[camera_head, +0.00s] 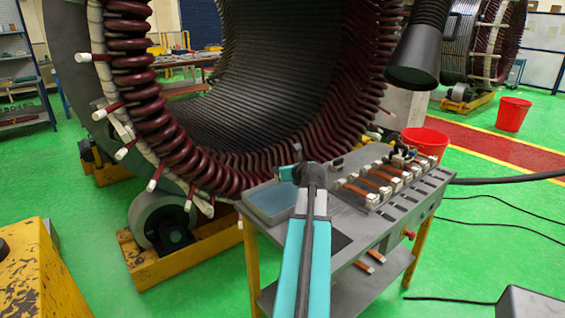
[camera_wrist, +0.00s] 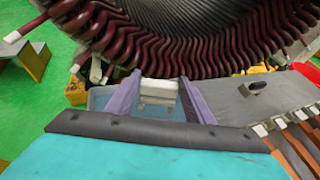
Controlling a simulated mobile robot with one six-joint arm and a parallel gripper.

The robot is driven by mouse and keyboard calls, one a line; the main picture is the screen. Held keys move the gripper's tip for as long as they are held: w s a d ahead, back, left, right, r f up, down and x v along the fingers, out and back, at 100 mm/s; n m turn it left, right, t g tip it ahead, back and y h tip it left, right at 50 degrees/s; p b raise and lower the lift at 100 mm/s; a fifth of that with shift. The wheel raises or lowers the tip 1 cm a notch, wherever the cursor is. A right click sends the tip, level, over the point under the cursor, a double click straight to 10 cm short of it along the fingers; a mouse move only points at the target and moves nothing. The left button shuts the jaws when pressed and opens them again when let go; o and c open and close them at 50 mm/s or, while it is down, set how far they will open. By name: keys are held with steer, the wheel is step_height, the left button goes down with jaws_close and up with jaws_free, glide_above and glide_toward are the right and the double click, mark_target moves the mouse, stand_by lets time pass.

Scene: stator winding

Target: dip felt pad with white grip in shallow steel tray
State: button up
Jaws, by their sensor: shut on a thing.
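My gripper (camera_wrist: 160,98) is shut on the felt pad's white grip (camera_wrist: 158,90), which sits between its two purple fingers in the wrist view. The felt itself is hidden beneath the grip. The shallow steel tray (camera_head: 268,203) with a blue surface sits at the left end of the workbench top. I cannot tell whether the pad touches the tray. In the head view my arm hides most of the gripper and the pad.
The workbench (camera_head: 335,208) carries a row of copper bars with white blocks (camera_head: 375,183) to the right of the tray. The large stator (camera_head: 250,90) with dark red coils stands close behind. A black hose nozzle (camera_head: 414,60) hangs at upper right. A red bucket (camera_head: 425,142) stands behind the bench.

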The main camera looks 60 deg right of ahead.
steer(key=shift+w+a+r, duration=0.1)
steer(key=shift+w+a, duration=0.2)
steer(key=shift+w, duration=0.1)
steer(key=shift+r+p, duration=0.1)
steer(key=shift+p, duration=0.3)
steer(key=n+y+p, duration=0.1)
steer(key=p, duration=0.1)
steer(key=r+t+y+p, duration=0.1)
steer(key=p, duration=0.1)
steer(key=shift+s+d+n, duration=0.1)
steer(key=shift+d+n, duration=0.1)
steer(key=shift+n, duration=0.2)
steer(key=r+n+t+y+p, duration=0.1)
steer(key=p, duration=0.2)
steer(key=shift+s+r, duration=0.1)
steer(key=shift+s, duration=0.1)
steer(key=shift+s+r+n+y+p, duration=0.1)
steer(key=shift+n+y+p, duration=0.3)
steer(key=shift+n, duration=0.1)
steer(key=shift+f, duration=0.2)
steer(key=shift+f+b, duration=4.85)
steer(key=shift+f, duration=0.7)
